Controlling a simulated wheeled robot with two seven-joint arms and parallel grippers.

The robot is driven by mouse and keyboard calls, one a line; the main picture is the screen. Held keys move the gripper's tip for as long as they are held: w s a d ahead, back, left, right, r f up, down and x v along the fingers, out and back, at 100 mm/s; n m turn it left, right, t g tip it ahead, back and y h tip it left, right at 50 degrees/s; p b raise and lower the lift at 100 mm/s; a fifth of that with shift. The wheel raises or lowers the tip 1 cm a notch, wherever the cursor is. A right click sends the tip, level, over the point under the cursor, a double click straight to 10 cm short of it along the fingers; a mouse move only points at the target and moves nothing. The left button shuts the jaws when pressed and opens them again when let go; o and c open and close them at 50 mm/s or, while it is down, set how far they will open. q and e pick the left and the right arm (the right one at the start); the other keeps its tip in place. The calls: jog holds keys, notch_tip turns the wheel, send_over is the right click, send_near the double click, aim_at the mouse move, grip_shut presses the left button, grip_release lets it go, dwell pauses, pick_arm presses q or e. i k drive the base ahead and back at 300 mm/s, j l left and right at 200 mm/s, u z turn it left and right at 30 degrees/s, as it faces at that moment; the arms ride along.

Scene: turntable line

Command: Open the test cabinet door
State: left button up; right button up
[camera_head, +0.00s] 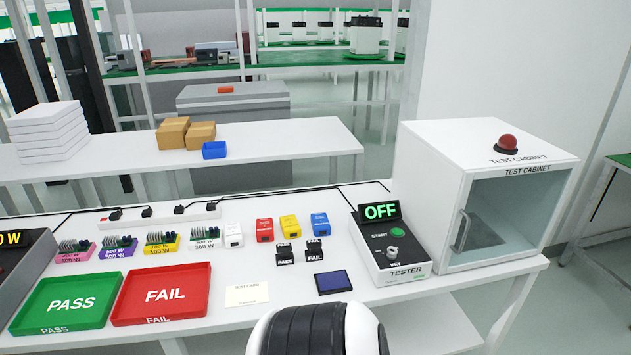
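The test cabinet (430,165) is a white box at the right end of the white workbench, with a red dome (507,141) on top. Its door (545,190) has a white frame and a clear glass pane, and it looks shut. A grey bar handle (462,230) stands at the left side of the door. A dark shape shows behind the glass, too unclear to name. Neither of my grippers is in view. A black and white rounded part, likely of my own arm, shows at the bottom centre, apart from the cabinet.
The tester (390,255), reading OFF, stands just left of the cabinet. A green PASS tray (102,280) and red FAIL tray (203,275) lie at left. Small blocks, stamps, a card (246,295) and a blue pad (333,282) occupy the middle. Open floor lies right of the bench.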

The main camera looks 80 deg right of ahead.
aim_at(573, 166)
jog(key=z, duration=2.45)
